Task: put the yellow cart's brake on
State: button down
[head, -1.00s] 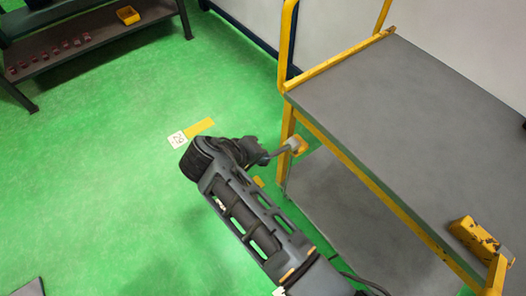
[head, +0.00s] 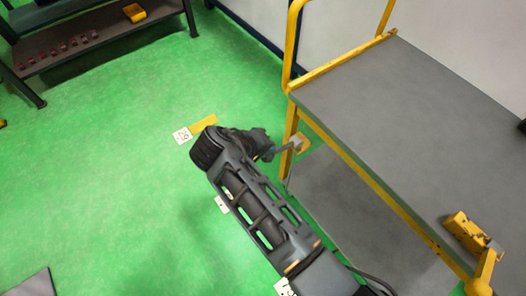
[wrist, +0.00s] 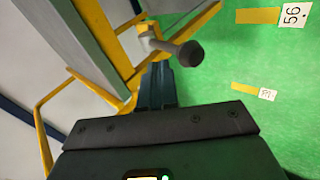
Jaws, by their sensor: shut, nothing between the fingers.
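The yellow cart (head: 400,120) with grey decks stands at the right in the head view. Its brake lever (head: 285,147), a grey arm on a yellow bracket, is on the near left post. In the wrist view the lever (wrist: 165,44) ends in a dark round knob (wrist: 190,53) and sticks out to the right. My gripper (head: 264,146) is by the lever in the head view, its fingers hard to make out. In the wrist view my gripper (wrist: 157,68) is shut and empty, its tips close beside the lever arm. Whether they touch it I cannot tell.
A yellow handle frame (head: 291,45) rises at the cart's far end. A yellow block (head: 465,232) sits at the deck's near edge. A dark bench (head: 95,50) with a yellow bin (head: 134,12) stands at upper left. The green floor (head: 100,170) between is clear.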

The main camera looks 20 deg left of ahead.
jog(key=b+v, duration=0.1)
jog(key=v, duration=0.9)
jog(key=shift+s+a+f, duration=0.25)
jog(key=shift+s+a, duration=0.1)
jog(key=shift+a, duration=0.05)
jog(key=s+d+f+m+y, duration=0.3)
jog(key=s+d+f+y, duration=0.4)
jog(key=s+d+f, duration=0.65)
jog(key=s+d+r+m+t+h, duration=0.1)
jog(key=s+d+r+m+t, duration=0.2)
jog(key=s+d+r, duration=0.5)
jog(key=s+d+r+m+t+h, duration=0.1)
jog(key=s+d+r+m+t, duration=0.2)
jog(key=s+d+r, duration=0.6)
jog(key=d+r+t, duration=0.1)
jog(key=d+r, duration=0.1)
jog(key=r, duration=0.2)
jog(key=d+r, duration=0.2)
jog(key=r, duration=0.3)
jog(key=shift+s+d+r+t+h, duration=0.2)
jog(key=shift+s+d+t+h, duration=0.1)
jog(key=shift+t, duration=0.1)
